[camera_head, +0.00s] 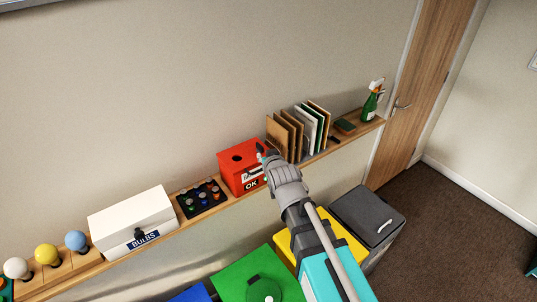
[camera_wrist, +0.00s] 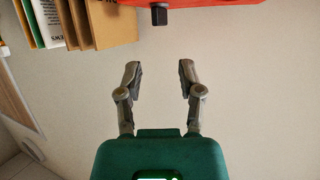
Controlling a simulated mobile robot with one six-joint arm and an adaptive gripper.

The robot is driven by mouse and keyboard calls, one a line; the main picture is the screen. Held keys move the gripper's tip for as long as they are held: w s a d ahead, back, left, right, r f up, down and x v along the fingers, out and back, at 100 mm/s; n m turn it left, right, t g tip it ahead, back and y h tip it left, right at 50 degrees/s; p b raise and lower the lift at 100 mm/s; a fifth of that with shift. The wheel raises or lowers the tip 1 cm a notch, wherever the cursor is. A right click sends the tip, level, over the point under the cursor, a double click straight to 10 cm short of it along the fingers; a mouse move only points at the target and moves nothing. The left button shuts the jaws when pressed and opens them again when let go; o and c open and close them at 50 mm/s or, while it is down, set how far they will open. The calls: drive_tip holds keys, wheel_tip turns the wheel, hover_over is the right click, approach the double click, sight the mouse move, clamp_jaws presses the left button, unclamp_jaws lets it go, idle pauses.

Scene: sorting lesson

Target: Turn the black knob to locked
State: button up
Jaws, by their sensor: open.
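A small black knob (camera_wrist: 159,16) sticks out from the red box (camera_wrist: 210,4) at the top of the wrist view. My gripper (camera_wrist: 160,72) is open and empty, its two fingers apart, with the knob beyond and between their lines, not touched. In the head view my gripper (camera_head: 264,152) is in front of the right part of the red box (camera_head: 232,178), which carries an OK label; this knob is not visible there. Another black knob (camera_head: 140,234) is on the front of the white BULBS box (camera_head: 125,215). I cannot read any lock marking.
A wooden shelf (camera_head: 75,272) runs along the wall. Upright folders (camera_head: 300,130) stand right of the red box, then a green spray bottle (camera_head: 371,104). A dark tray of small coloured items (camera_head: 201,197) is to its left. Coloured bins (camera_head: 230,275) stand below.

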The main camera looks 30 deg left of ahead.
drive_tip(key=shift+v, duration=1.05)
drive_tip(key=w+d+f+m+g+h+b, duration=0.25)
drive_tip(key=d+f+h+b, duration=0.2)
drive_tip(key=d+f, duration=0.7)
drive_tip(key=w+d+f+m+g+h+b, duration=0.1)
drive_tip(key=w+d+f+m+h+b, duration=0.2)
drive_tip(key=d+f+b, duration=0.75)
drive_tip(key=s+d+f+m+g+b, duration=0.1)
drive_tip(key=s+d+f+g+b, duration=0.1)
drive_tip(key=d, duration=0.7)
drive_tip(key=s+d+f+m+g+h+b, duration=0.1)
drive_tip(key=s+d+f+g+b, duration=0.1)
drive_tip(key=d+f, duration=0.3)
drive_tip(key=s+d+f+m+g+b, duration=0.1)
drive_tip(key=s+d+f+g+b, duration=0.1)
drive_tip(key=d, duration=1)
wheel_tip(320, 180, down, 2)
drive_tip(key=shift+s+d+f+g+h, duration=0.1)
drive_tip(key=shift+s+d+g+h, duration=0.3)
drive_tip(key=shift+s, duration=0.5)
